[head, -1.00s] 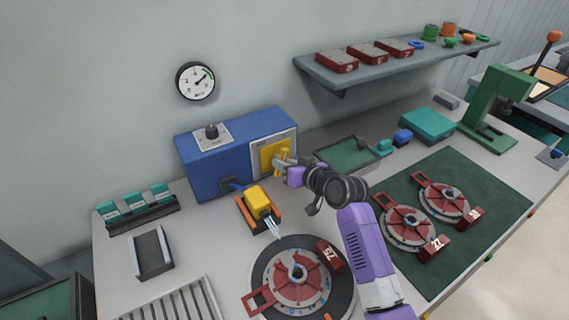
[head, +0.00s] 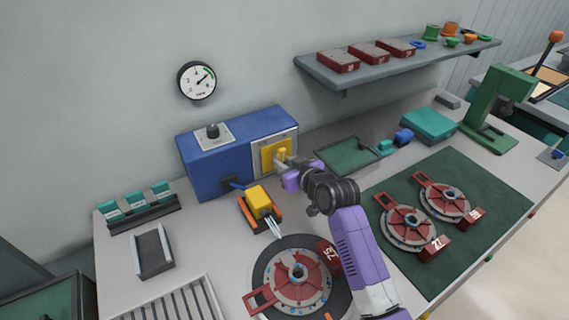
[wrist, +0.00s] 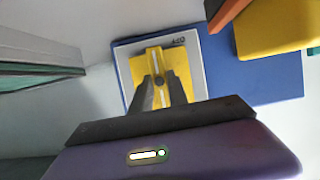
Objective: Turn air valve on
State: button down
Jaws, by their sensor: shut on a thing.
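The blue box (head: 215,160) stands against the wall on the bench. Its right front has a pale panel with a yellow square plate (head: 266,158) and a yellow valve handle (head: 282,154). The handle (wrist: 154,60) also shows in the wrist view, running lengthwise up the picture. My gripper (head: 285,163) is at the panel; in the wrist view its dark fingers (wrist: 160,92) are shut on the handle, one on each side. The fingers hide part of the handle. A round gauge (head: 197,81) hangs on the wall, its needle pointing up and right.
A yellow-topped tool (head: 259,201) in an orange holder stands just left of my arm. A round fixture with a red-handled disc (head: 297,283) is in front. A green tray (head: 348,156) lies right of the box. A shelf (head: 400,68) overhangs at upper right.

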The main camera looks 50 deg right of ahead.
jog(key=c, duration=1.3)
grip_release()
jog(key=shift+b+v, duration=0.55)
jog(key=shift+v, duration=3.35)
